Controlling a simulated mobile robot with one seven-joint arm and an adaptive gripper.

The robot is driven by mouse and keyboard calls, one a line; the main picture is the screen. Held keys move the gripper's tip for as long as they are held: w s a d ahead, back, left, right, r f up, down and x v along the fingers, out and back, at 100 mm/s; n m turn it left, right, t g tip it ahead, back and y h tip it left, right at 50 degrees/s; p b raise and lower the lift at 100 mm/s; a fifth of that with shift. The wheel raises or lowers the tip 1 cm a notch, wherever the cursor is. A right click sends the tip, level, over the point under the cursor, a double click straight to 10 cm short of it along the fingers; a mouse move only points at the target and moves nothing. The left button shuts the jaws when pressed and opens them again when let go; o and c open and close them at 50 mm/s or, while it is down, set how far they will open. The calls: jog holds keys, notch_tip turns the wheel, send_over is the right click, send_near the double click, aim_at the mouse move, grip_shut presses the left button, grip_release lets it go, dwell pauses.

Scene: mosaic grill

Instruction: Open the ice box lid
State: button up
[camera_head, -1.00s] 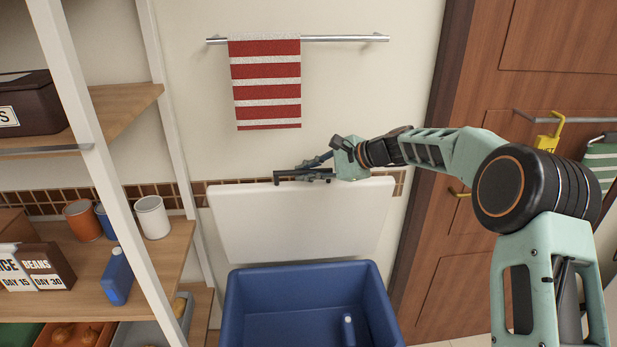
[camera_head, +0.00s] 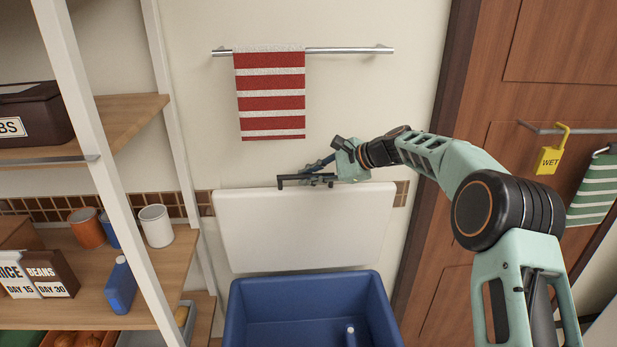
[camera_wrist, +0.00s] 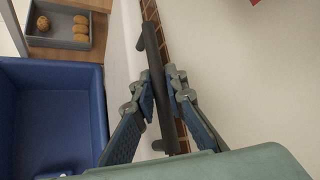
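The ice box (camera_head: 235,315) is a blue open-topped bin against the wall. Its white lid (camera_head: 305,235) stands up almost vertical behind it, close to the wall, leaving the inside of the box in view. My gripper (camera_head: 318,180) is at the lid's top edge, by a dark bar handle. In the wrist view, the handle (camera_wrist: 150,48) passes between my two fingers (camera_wrist: 162,90), which close in on both sides of it. The lid shows there as a pale strip left of the handle. The blue box (camera_wrist: 55,70) is at the left.
A bottle (camera_head: 350,335) is inside the box. Wooden shelves (camera_head: 150,250) with cans and boxes stand at the left. A striped towel (camera_head: 270,95) hangs on a rail above the lid. A wooden door (camera_head: 500,200) is at the right.

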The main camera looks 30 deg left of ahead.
jog(key=o, duration=0.3)
jog(key=shift+o, duration=0.2)
jog(key=shift+d, duration=0.1)
jog(key=v, duration=1.2)
